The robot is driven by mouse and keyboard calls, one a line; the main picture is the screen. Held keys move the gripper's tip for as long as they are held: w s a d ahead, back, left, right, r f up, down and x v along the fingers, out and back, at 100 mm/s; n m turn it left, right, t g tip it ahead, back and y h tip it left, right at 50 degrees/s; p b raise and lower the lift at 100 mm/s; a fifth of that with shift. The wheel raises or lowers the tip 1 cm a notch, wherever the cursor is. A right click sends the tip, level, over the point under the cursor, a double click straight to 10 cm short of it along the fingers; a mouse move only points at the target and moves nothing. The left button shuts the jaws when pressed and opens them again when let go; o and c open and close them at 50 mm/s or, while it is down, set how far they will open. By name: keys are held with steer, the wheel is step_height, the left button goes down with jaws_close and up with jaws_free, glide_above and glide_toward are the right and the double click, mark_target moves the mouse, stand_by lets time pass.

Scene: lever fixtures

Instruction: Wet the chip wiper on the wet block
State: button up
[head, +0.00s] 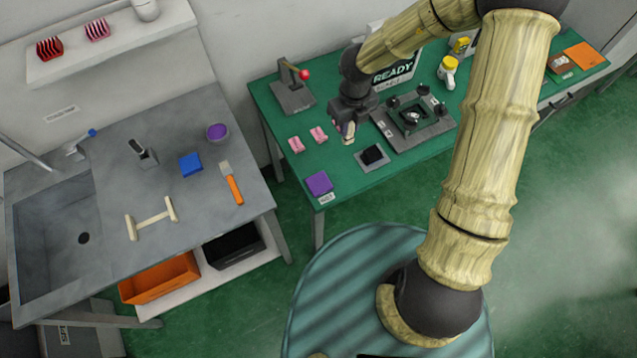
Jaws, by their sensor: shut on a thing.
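My gripper (347,121) is over the green table, left of the dark fixture plate, pointing down. It is shut on a small pale piece (348,134) with a hint of purple, which I take for the chip wiper; the gripper hides part of it. Whether it touches the table is too small to tell. A black block (373,155) sits on a small grey tray just right of and below my gripper.
Two pink pieces (297,144) lie left of my gripper. A lever with a red knob (304,75) stands behind them. The dark fixture plate (414,117) and a yellow-capped bottle (448,72) are to the right. A sink counter (105,185) stands at left with a blue block (191,164).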

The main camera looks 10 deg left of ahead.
stand_by(0.3)
steer(key=shift+w+d+f+n, duration=0.2)
steer(key=shift+d+f+n, duration=0.25)
steer(key=shift+n, duration=0.35)
steer(key=w+d+f+n+b, duration=0.1)
steer(key=d+f+n, duration=0.5)
steer(key=n, duration=0.7)
steer(key=d+f+n+b, duration=0.1)
steer(key=d+f+n, duration=0.5)
steer(key=n, duration=0.8)
steer(key=shift+w+d+f+n, duration=0.3)
steer(key=shift+w+d+f, duration=0.05)
